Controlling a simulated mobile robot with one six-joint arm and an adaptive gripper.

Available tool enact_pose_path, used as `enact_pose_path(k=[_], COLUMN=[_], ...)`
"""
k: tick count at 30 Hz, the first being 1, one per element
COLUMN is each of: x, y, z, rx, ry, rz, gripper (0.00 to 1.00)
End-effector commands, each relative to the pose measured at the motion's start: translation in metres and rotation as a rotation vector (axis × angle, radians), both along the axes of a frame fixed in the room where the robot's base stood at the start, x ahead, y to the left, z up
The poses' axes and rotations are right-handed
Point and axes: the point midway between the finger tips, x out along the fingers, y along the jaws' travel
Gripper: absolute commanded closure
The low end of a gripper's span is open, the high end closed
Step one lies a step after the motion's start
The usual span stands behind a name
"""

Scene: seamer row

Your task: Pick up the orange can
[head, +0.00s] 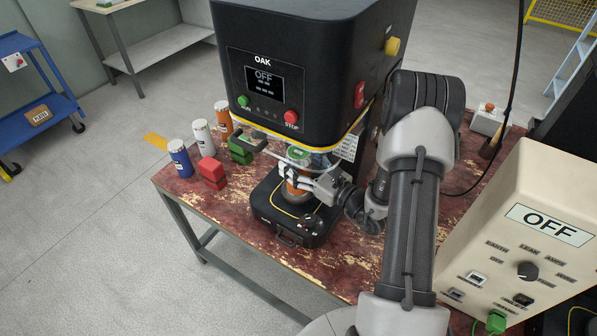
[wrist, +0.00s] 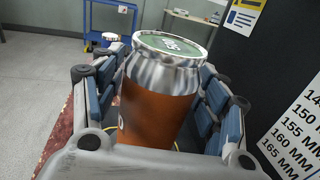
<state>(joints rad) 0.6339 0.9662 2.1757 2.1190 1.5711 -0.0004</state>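An orange can (head: 298,184) with a silver neck and a green-topped lid stands upright on the base of the black OAK machine (head: 297,62), under its head. My gripper (head: 304,180) reaches in from the right, with its fingers on either side of this can. In the wrist view the can (wrist: 160,98) fills the space between the blue-padded fingers (wrist: 160,105). The pads are close to its sides; I cannot tell whether both touch. The can's lower part is hidden by the gripper. Another orange can (head: 223,118) stands at the back left of the table.
A blue can (head: 180,160), a white can (head: 203,138), red blocks (head: 211,172) and green blocks (head: 241,150) stand on the worn red table (head: 340,270), left of the machine. The machine's display reads OFF. A beige control box (head: 530,235), also reading OFF, stands at right.

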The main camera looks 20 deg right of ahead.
Motion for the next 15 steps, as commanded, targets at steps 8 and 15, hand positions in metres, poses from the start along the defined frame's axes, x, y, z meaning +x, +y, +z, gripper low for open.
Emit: enact_pose_path(k=[8, 15], x=[-0.0002, -0.0003], y=[0.0000, 0.0001], z=[-0.0002, -0.0003], rx=[0.000, 0.001], ry=[0.000, 0.000], rz=[0.000, 0.000], gripper=[0.55, 0.71])
